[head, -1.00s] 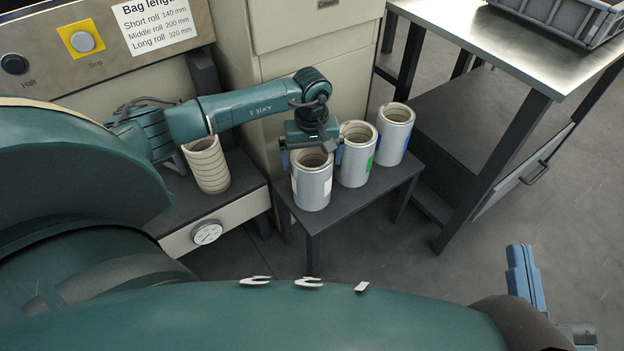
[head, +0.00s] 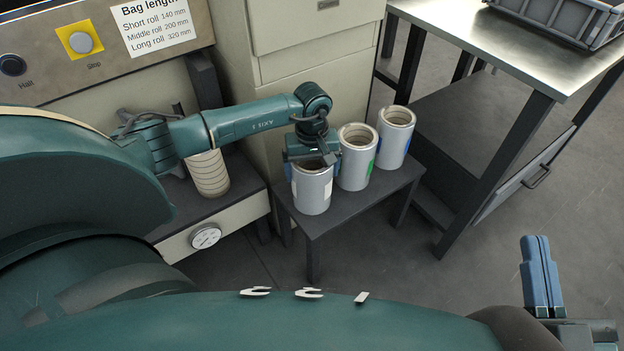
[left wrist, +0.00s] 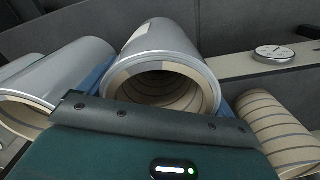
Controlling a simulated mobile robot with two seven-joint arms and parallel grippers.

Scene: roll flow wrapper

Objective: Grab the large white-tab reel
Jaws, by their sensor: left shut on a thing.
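The white-tab reel (head: 312,195) is a grey cylinder with a white label, upright at the front-left of a small dark table. My left gripper (head: 312,163) is over its top, shut on it, and hides part of its rim. In the left wrist view the reel (left wrist: 165,45) shows its open cream core, with blue finger parts on both sides. The green-tab reel (head: 355,168) and the blue-tab reel (head: 391,145) stand behind it to the right. My right gripper (head: 541,275) is at the lower right, empty, its blue fingers close together.
The small dark table (head: 335,215) holds the reels close together. A cream ribbed roll (head: 209,175) stands on the machine ledge to the left, above a dial (head: 206,236). A steel table (head: 480,40) with a grey crate (head: 565,18) is at the right. Open floor lies between.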

